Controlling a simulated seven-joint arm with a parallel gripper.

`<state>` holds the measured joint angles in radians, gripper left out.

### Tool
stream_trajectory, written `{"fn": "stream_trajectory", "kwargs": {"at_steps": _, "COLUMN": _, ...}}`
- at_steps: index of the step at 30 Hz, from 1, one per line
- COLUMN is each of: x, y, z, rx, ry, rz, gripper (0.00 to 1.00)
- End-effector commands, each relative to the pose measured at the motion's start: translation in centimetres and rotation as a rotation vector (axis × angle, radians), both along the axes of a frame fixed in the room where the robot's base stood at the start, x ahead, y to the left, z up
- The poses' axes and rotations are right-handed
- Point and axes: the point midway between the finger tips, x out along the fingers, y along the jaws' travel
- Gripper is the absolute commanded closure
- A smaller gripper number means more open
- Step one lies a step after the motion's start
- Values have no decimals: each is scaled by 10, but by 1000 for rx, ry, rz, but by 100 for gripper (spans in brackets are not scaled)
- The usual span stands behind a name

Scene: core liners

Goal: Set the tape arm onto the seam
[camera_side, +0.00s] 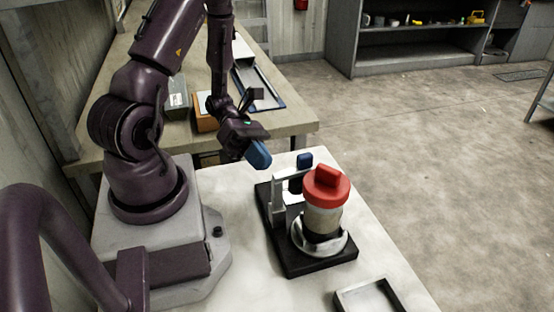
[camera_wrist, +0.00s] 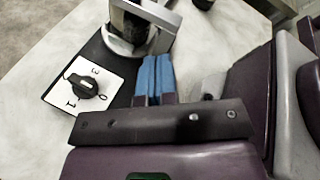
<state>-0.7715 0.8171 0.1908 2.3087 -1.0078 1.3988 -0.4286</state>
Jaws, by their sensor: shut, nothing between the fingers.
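A core liner (camera_side: 322,215) with a red cap (camera_side: 326,185) stands upright in a round pale holder (camera_side: 319,240) on a black base plate (camera_side: 292,262). A light grey upright with an arm (camera_side: 278,203), which looks like the tape arm, stands beside the liner on its left. A blue piece (camera_side: 304,160) shows behind it. I cannot tell whether the arm touches the liner; the seam is not visible. My gripper (camera_side: 260,158) is above the table, left of and apart from the fixture. Its blue fingers (camera_wrist: 154,76) are together and empty.
A black knob (camera_wrist: 84,87) sits on a white numbered plate (camera_wrist: 100,72) on the base plate. A grey tray (camera_side: 370,297) lies at the table's front right. A bench (camera_side: 300,120) with trays and boxes stands behind. The white tabletop (camera_side: 385,255) is clear right of the fixture.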

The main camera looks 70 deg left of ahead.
Motion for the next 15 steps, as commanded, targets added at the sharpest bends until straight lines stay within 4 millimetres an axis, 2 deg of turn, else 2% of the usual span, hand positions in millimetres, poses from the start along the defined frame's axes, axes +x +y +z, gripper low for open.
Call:
{"fn": "stream_trajectory", "kwargs": {"at_steps": 6, "x": -7, "y": 3, "z": 0, "rx": -1, "ry": 1, "rz": -1, "gripper": 100}}
{"fn": "stream_trajectory", "kwargs": {"at_steps": 15, "x": -7, "y": 4, "z": 0, "rx": -1, "ry": 1, "rz": -1, "gripper": 100}}
